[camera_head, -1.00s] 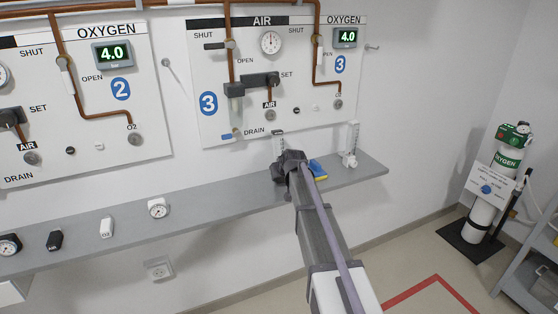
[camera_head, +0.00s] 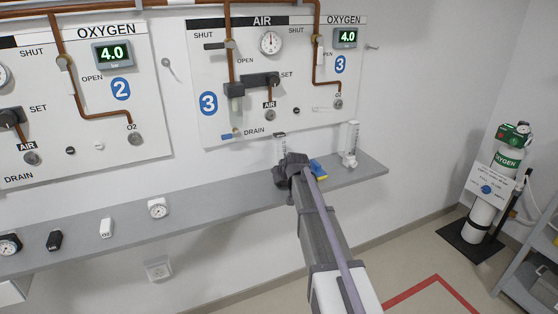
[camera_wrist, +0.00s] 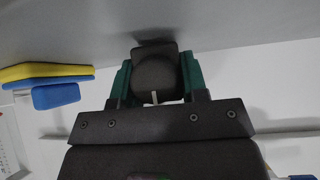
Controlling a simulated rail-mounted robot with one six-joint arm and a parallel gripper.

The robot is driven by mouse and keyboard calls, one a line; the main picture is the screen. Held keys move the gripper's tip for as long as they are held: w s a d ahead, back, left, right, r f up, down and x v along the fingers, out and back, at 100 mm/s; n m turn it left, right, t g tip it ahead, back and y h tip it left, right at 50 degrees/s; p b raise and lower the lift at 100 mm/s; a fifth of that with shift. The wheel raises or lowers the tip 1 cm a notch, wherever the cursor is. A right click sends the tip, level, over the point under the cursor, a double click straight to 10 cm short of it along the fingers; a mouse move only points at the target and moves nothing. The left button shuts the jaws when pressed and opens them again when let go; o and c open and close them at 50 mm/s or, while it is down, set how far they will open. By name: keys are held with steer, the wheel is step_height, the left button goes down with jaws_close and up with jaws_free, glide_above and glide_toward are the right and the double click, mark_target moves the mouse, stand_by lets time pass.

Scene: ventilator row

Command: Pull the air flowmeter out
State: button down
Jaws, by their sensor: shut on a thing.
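The air flowmeter shows in the head view as a clear upright tube (camera_head: 280,144) just above and behind my gripper (camera_head: 284,172), over the back of the grey shelf. Its lower part is hidden by my gripper. In the wrist view, my gripper (camera_wrist: 157,82) has its two green fingers shut on a dark rounded body (camera_wrist: 156,72), which appears to be the flowmeter's base. The AIR outlet (camera_head: 269,115) is on the panel above. Whether the flowmeter touches the wall or shelf cannot be told.
A similar clear flowmeter (camera_head: 352,140) stands at right on the grey shelf (camera_head: 190,200). A blue-and-yellow object (camera_head: 318,171) lies close to my gripper's right. Several gauges and small blocks sit on the shelf's left. A cylinder (camera_head: 484,200) stands far right.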

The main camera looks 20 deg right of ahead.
steer(key=shift+s, duration=1.65)
